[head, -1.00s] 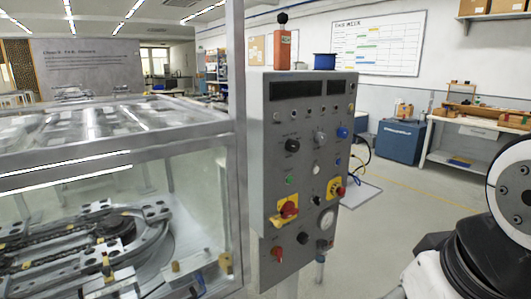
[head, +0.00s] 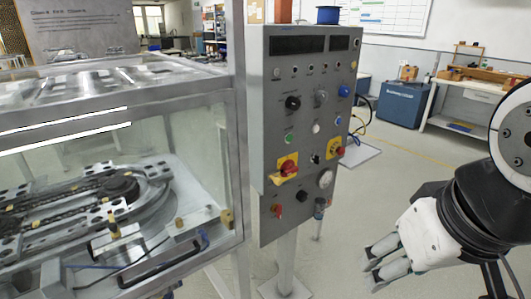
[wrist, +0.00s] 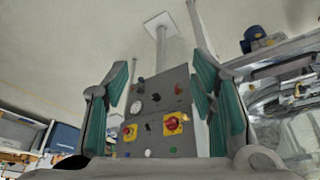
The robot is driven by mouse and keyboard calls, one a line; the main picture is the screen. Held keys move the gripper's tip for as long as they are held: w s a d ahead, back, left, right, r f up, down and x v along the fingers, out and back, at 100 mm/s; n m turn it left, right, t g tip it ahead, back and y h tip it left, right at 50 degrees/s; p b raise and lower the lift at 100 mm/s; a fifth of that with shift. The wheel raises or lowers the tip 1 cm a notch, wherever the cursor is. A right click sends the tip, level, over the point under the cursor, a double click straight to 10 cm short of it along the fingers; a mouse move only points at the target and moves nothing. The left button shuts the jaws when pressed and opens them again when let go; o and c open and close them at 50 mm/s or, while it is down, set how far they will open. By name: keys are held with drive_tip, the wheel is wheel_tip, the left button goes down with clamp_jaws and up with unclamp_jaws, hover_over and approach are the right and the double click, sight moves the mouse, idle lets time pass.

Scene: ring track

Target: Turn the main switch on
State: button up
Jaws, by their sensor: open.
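The grey control panel (head: 305,125) stands upright on a post. A large red rotary switch (head: 287,168) on a yellow plate sits at its lower left; it also shows upside down in the wrist view (wrist: 173,123). A smaller red knob on a yellow plate (head: 337,149) is to its right, and a small red handle (head: 278,210) is below. I cannot read the labels. My gripper (head: 375,264) is open and empty, right of the panel and apart from it. In the wrist view my gripper (wrist: 160,68) has its teal-padded fingers spread, with the panel beyond them.
A glass-sided metal case (head: 110,150) with a ring track (head: 90,200) inside stands close left of the panel. The panel's post and foot (head: 285,285) stand on the floor. A blue box (head: 402,105) and a workbench (head: 470,100) are farther back. Floor between panel and gripper is clear.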

drive_tip(key=shift+o, duration=0.4)
drive_tip(key=w+d+f+t+h+b, duration=0.1)
drive_tip(key=w+d+b, duration=0.1)
drive_tip(key=w, duration=0.5)
drive_tip(key=w+d+f+t+h+b, duration=0.1)
drive_tip(key=w+d+f+t, duration=0.1)
drive_tip(key=w+d, duration=0.2)
drive_tip(key=w, duration=0.3)
drive_tip(key=shift+w+b, duration=0.3)
drive_tip(key=shift+b, duration=0.05)
drive_tip(key=n+t+y+b, duration=0.6)
drive_tip(key=t+y+b, duration=0.2)
drive_tip(key=y+b, duration=0.35)
approach(293, 171)
drive_tip(key=x, duration=0.8)
drive_tip(key=shift+w+a+f+b, duration=0.15)
drive_tip(key=shift+w+b, duration=0.1)
drive_tip(key=shift+b, duration=0.15)
drive_tip(key=c, duration=1.1)
